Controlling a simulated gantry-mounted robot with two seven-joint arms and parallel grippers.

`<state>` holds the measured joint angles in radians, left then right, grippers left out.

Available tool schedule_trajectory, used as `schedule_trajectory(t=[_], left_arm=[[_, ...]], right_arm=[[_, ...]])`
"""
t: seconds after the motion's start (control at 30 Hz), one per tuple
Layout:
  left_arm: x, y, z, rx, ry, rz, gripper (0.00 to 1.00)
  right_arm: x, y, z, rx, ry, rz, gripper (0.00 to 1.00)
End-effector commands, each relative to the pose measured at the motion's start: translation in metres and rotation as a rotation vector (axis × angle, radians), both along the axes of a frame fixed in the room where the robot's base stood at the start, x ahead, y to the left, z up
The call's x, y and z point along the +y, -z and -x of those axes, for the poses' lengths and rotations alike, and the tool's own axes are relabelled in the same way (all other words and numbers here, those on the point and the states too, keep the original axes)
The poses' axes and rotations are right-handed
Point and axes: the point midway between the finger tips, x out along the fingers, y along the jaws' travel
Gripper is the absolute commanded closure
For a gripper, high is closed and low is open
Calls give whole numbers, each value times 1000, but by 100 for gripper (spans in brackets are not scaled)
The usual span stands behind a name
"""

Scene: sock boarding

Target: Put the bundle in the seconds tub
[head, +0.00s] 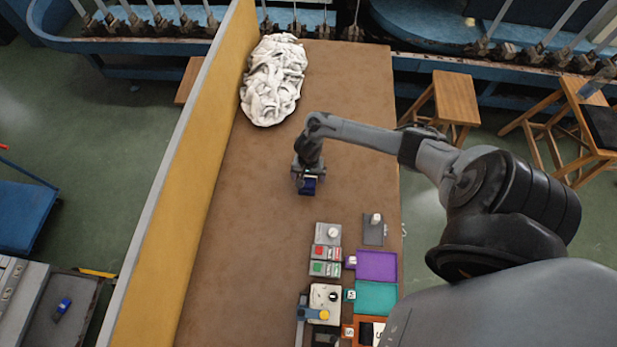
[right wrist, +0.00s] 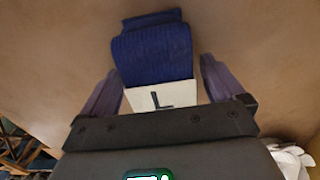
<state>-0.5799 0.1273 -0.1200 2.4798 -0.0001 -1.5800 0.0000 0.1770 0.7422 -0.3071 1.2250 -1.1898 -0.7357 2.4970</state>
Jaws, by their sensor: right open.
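A navy ribbed sock bundle (head: 308,186) with a white band marked "L" lies on the brown table (head: 240,240); it fills the middle of the right wrist view (right wrist: 152,55). My right gripper (head: 307,176) is over the bundle, and in the right wrist view its open fingers (right wrist: 163,88) stand on either side of it. Purple (head: 377,266), teal (head: 376,297) and orange (head: 352,333) containers stand at the table's lower right; their small tags are unreadable, so I cannot tell which, if any, is the seconds tub. My left gripper is not in view.
A white crumpled heap (head: 273,80) lies at the table's far left, beside a yellow wall (head: 190,190). A red-and-green button box (head: 326,260) stands left of the containers. A grey tray (head: 68,335) at lower left holds a blue item (head: 62,309).

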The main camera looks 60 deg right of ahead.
Motion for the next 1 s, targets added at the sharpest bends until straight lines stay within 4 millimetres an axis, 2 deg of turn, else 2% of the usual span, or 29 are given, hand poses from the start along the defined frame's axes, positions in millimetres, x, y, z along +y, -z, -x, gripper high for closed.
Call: schedule_trajectory(t=[0.1, 0.37, 0.77, 1.0], left_arm=[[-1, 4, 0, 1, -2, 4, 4], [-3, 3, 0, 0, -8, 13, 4], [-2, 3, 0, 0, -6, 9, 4], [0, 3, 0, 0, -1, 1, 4]], right_arm=[[0, 9, -1, -1, 1, 1, 4], [0, 10, -1, -1, 0, 1, 4], [0, 10, -1, -1, 0, 1, 64], [0, 9, -1, -3, 0, 1, 64]])
